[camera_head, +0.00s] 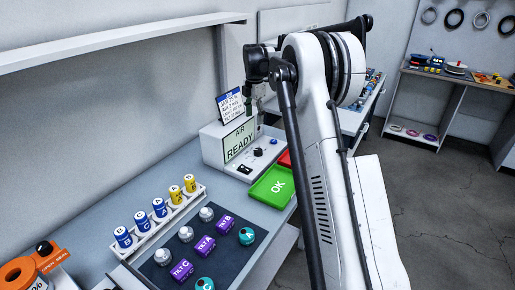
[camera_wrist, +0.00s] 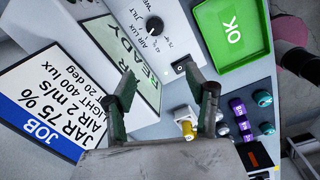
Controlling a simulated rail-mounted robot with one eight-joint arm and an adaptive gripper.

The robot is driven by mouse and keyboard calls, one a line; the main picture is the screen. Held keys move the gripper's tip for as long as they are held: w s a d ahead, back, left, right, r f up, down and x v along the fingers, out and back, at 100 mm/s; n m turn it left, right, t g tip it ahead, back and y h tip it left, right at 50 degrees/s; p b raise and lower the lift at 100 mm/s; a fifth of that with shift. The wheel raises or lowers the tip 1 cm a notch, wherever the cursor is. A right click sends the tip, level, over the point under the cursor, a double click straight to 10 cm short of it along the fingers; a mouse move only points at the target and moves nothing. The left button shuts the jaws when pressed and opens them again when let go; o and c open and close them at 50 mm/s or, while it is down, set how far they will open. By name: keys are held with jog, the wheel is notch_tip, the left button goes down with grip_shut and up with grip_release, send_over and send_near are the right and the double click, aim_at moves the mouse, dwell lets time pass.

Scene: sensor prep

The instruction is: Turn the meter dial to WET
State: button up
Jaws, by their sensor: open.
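The meter (camera_head: 212,146) is a white box with a pale green screen (camera_head: 239,140) reading AIR READY. Its black round dial (camera_head: 258,152) is on the panel to the right of the screen; the dial also shows near the top of the wrist view (camera_wrist: 154,25). In the head view my arm hides most of the gripper.
A JOB card (camera_head: 231,104) stands behind the meter. A green OK tray (camera_head: 262,195) lies in front of it, with a red tray (camera_head: 284,160) beyond. A rack of blue and yellow jars and a dark mat (camera_head: 228,262) with several sensors are nearer. A shelf (camera_head: 120,38) runs above.

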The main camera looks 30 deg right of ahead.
aim_at(258, 150)
jog(key=shift+n+g, duration=0.3)
jog(key=shift+n, duration=0.6)
jog(key=d+f, duration=0.1)
jog(key=f, duration=0.5)
jog(key=w+d+f+p, duration=0.1)
jog(key=f, duration=0.5)
jog(key=w+d+f+p, duration=0.1)
jog(key=f, duration=0.5)
jog(key=shift+w+f, duration=0.1)
jog(key=shift+w, duration=0.05)
jog(key=c, duration=1.1)
